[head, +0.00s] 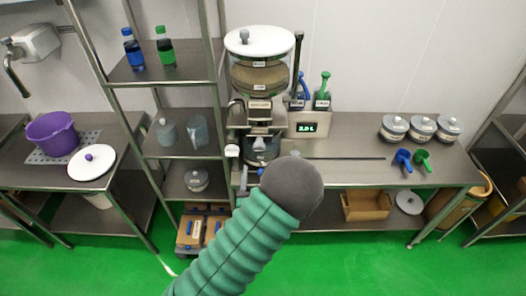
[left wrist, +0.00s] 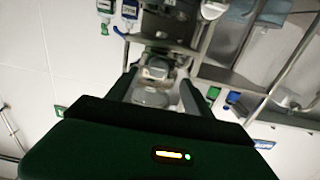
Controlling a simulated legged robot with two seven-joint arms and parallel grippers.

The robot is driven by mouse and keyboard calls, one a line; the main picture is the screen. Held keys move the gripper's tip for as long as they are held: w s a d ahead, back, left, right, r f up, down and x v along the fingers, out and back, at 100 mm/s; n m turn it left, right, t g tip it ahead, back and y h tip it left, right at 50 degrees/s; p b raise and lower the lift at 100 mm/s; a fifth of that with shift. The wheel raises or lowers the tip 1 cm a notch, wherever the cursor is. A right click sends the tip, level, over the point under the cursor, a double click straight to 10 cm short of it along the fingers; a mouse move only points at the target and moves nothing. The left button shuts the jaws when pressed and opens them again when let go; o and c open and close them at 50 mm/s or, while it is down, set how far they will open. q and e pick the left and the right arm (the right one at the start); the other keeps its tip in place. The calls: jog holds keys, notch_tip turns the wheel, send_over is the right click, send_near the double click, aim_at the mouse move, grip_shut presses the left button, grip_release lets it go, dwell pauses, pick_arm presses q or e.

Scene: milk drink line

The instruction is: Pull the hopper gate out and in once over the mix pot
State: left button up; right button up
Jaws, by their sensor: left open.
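The hopper (head: 260,78) with a white lid stands upright on the middle bench. Its metal gate block (head: 260,128) juts out at the front, below the hopper. The mix pot (head: 262,150) is under it, partly hidden by my left arm's dark grey round joint. My left gripper (left wrist: 155,92) is open in the left wrist view, one finger on each side of the metal gate parts (left wrist: 156,68) and a pale round vessel. I cannot tell whether the fingers touch anything. In the head view my left arm hides most of this gripper. My right gripper is not in view.
A display box (head: 308,127) with blue- and green-handled tools is right of the hopper. Lidded tins (head: 422,128) and blue and green scoops (head: 403,158) are further right. A shelf rack (head: 165,75) with bottles and jugs stands close on the left. The bench between is fairly clear.

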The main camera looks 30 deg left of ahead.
aim_at(262, 151)
pick_arm(q)
jog(key=x, duration=0.1)
jog(key=p+x, duration=0.1)
jog(key=x, duration=0.3)
jog(key=shift+s+a+r+p, duration=0.15)
jog(key=shift+a+r+p, duration=0.1)
jog(key=shift+r+p, duration=0.15)
jog(key=w, duration=0.2)
jog(key=w+a+p, duration=0.1)
jog(key=w, duration=0.1)
jog(key=shift+a+r+p, duration=0.1)
jog(key=shift+a+p, duration=0.05)
jog(key=shift+p, duration=0.15)
jog(key=shift+w, duration=0.6)
jog(key=shift+a+f, duration=0.25)
jog(key=shift+a, duration=0.05)
jog(key=shift+c, duration=0.6)
jog(key=shift+s+a, duration=0.1)
jog(key=shift+a, duration=0.15)
jog(key=c, duration=0.5)
jog(key=shift+c, duration=1.1)
jog(key=shift+d, duration=0.25)
grip_shut()
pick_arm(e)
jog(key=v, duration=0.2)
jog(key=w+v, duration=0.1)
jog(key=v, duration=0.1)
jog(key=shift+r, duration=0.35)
